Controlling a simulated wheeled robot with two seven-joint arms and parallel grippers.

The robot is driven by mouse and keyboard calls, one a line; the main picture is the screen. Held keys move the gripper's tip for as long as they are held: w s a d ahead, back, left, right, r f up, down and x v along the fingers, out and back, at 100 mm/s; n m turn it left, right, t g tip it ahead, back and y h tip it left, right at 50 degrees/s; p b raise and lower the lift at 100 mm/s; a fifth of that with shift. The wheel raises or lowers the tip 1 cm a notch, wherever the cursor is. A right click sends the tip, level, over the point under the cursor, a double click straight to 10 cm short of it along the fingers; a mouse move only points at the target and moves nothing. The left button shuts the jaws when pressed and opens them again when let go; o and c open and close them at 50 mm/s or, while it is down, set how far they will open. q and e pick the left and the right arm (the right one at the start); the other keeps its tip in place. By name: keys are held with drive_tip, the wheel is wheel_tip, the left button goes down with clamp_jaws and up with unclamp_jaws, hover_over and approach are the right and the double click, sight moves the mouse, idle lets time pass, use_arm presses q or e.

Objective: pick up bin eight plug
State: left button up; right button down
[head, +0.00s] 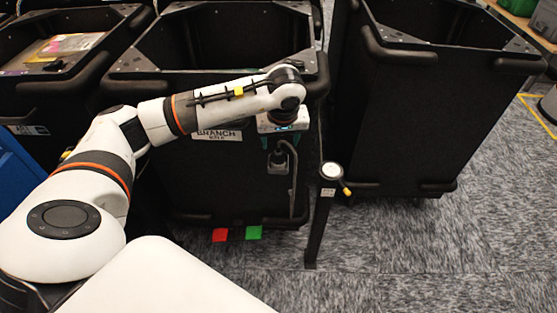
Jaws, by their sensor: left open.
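My left gripper (279,137) hangs from the wrist at the front of the middle black bin (215,180), close to its right side. Its jaws are open, though the fingers are small and dark against the bin. A small dark plug (278,164) shows just below the gripper, with a grey cable (293,175) looping over and running down the bin front. I cannot tell whether the fingers touch the plug. No bin number is readable. My right gripper is out of view.
A white sign reading BRANCH (218,135) is on the middle bin. A black post with a round white top (332,170) stands right of it. Another black bin (430,110) stands further right. Red (220,235) and green (254,233) tags sit below. Carpet (420,255) at right is clear.

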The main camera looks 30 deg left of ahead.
sight(279, 154)
use_arm(q)
drive_tip(key=shift+x, duration=1.2)
drive_tip(key=x, duration=0.4)
drive_tip(key=shift+s+f, duration=0.1)
drive_tip(key=shift+s, duration=0.05)
drive_tip(key=shift+f, duration=0.4)
drive_tip(key=c, duration=1.2)
drive_tip(key=shift+o, duration=0.2)
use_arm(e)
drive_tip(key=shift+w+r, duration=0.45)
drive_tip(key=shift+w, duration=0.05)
use_arm(q)
drive_tip(key=shift+r, duration=0.1)
